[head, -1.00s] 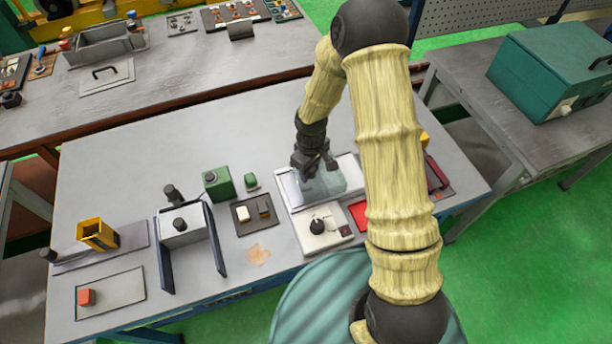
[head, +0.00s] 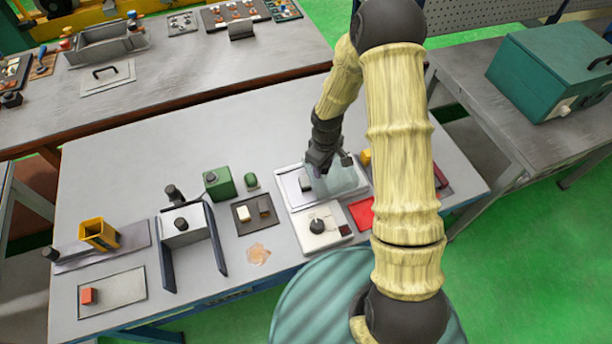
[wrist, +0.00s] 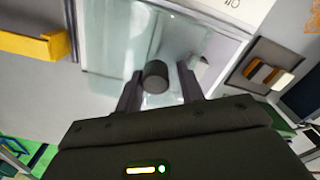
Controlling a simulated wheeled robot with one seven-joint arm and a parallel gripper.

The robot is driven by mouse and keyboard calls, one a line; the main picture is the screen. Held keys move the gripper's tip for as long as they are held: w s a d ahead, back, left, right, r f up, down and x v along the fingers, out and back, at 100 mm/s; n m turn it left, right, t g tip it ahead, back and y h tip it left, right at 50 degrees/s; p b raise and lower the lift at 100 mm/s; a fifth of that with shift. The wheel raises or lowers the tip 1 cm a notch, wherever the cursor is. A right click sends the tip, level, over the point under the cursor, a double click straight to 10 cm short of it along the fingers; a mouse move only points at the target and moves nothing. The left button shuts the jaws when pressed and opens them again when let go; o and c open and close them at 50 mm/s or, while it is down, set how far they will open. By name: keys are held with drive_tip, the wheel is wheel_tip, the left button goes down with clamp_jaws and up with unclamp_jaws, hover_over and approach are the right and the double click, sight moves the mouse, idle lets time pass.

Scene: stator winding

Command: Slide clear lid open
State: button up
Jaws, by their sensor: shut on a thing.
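The clear lid (head: 346,181) is a pale see-through panel over the right part of a shallow white tray (head: 290,189) on the near bench. My gripper (head: 320,172) is over the lid's left part, shut on the lid's dark round knob. In the wrist view the knob (wrist: 156,76) stands between the two fingers, and the clear lid (wrist: 115,45) spreads around it. The left part of the tray is uncovered, and a small grey-white block (head: 305,183) shows there. My arm hides part of the area right of the lid.
A white plate with a black knob (head: 317,226) lies just in front of the tray. A red tray (head: 362,213) is to its right, partly behind my arm. A dark tray with small blocks (head: 254,214) and a green box (head: 218,184) stand left.

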sight(336, 168)
drive_tip(key=shift+w+d+f+p, duration=0.1)
drive_tip(key=shift+w+d+p, duration=0.1)
drive_tip(key=shift+d, duration=0.5)
drive_tip(key=shift+w+d+f+p, duration=0.1)
drive_tip(key=shift+w+d+p, duration=0.05)
drive_tip(key=shift+d, duration=0.6)
drive_tip(key=shift+w+d+p, duration=0.15)
drive_tip(key=shift+w+d, duration=0.05)
drive_tip(key=shift+d, duration=0.5)
drive_tip(key=o, duration=0.5)
drive_tip(key=shift+a, duration=0.1)
drive_tip(key=shift+w+r+p, duration=0.2)
drive_tip(key=shift+r+p, duration=1.45)
drive_tip(key=shift+r, duration=0.5)
drive_tip(key=shift+r+p, duration=0.7)
drive_tip(key=shift+r, duration=0.25)
